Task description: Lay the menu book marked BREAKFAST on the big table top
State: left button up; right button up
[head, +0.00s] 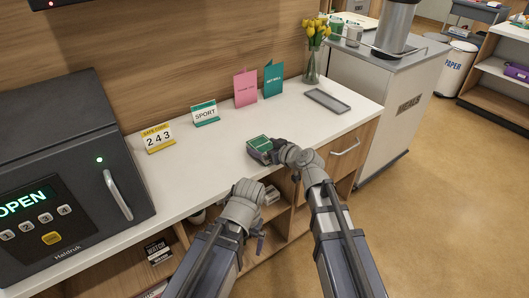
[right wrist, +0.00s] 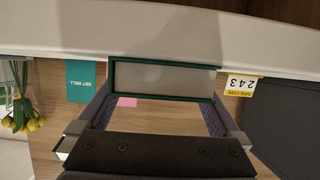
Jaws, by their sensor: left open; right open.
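A green book-like thing (head: 258,144) is at the front edge of the white counter. Its lettering is too small to read, so I cannot tell if it is marked BREAKFAST. In the right wrist view it shows as green covers (right wrist: 113,75) around a pale edge. My right gripper (head: 257,153) is open with its fingers on either side of this thing; contact is unclear. My left gripper (head: 259,239) is open and empty, lower down, in front of the shelves under the counter. No big table top is clearly identifiable.
The white counter (head: 205,165) carries a safe marked OPEN (head: 75,180), a 243 safe code sign (head: 158,138), a SPORT sign (head: 205,114), pink (head: 245,88) and teal (head: 273,79) cards, a grey tray (head: 327,101) and flowers (head: 314,45). A MEALS cart (head: 395,100) stands right.

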aim_at(265, 146)
jog(key=shift+c, duration=0.4)
jog(key=c, duration=1.1)
jog(key=shift+c, duration=0.2)
jog(key=shift+r, duration=0.15)
notch_tip(265, 146, up, 10)
jog(key=p, duration=1)
